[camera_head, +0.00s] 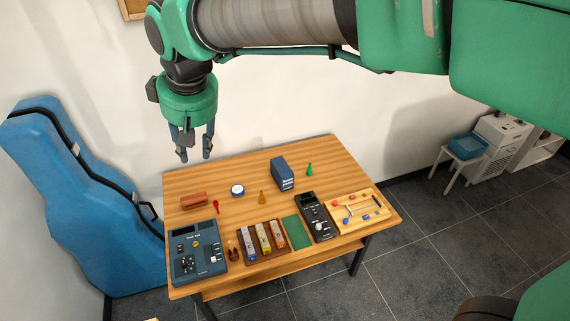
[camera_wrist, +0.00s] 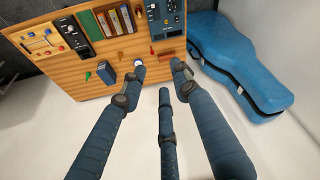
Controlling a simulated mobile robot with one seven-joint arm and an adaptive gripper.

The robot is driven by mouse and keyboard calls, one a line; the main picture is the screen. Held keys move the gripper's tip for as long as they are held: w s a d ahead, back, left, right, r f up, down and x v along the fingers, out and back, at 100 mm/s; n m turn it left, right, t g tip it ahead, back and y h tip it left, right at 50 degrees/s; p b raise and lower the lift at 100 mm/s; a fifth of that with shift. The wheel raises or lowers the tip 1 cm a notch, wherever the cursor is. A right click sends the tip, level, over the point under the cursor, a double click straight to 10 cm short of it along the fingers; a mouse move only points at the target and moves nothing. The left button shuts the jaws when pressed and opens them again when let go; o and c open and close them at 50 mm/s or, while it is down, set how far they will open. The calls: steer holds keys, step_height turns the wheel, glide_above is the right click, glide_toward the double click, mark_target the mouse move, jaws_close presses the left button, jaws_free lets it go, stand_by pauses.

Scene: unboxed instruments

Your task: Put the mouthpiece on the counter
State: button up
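My gripper (camera_head: 195,155) hangs above the back left of the wooden table (camera_head: 220,177), fingers pointing down, apart and empty. In the wrist view its fingers (camera_wrist: 160,80) are spread with nothing between them. I cannot tell for sure which thing is the mouthpiece. Small candidates stand or lie on the table: an amber cone-like piece (camera_head: 262,197), a green piece (camera_head: 309,169) and a slim red piece (camera_head: 215,206). A round blue-and-white tin (camera_head: 237,190) and a reddish-brown block (camera_head: 194,201) lie near them. No separate counter is clear.
A dark blue box (camera_head: 282,173) stands at the back. Along the front are a blue-grey device (camera_head: 198,252), a tray of several small boxes (camera_head: 283,247), a green panel (camera_head: 296,232), a black device (camera_head: 315,216) and a pale wooden board (camera_head: 345,217). A blue instrument case (camera_head: 75,210) stands left.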

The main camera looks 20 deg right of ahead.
steer(key=s+d+f+m+t, duration=0.1)
steer(key=s+d+f+m, duration=0.1)
steer(key=s+d, duration=0.8)
steer(key=s+d+f+m+t+h, duration=0.1)
steer(key=s+d+f+m, duration=0.2)
steer(key=s+d, duration=0.8)
steer(key=shift+d+f+m, duration=0.25)
steer(key=shift+d+m, duration=0.1)
steer(key=shift+m, duration=0.45)
step_height(320, 180, down, 13)
steer(key=b, duration=1.3)
steer(key=shift+f, duration=0.2)
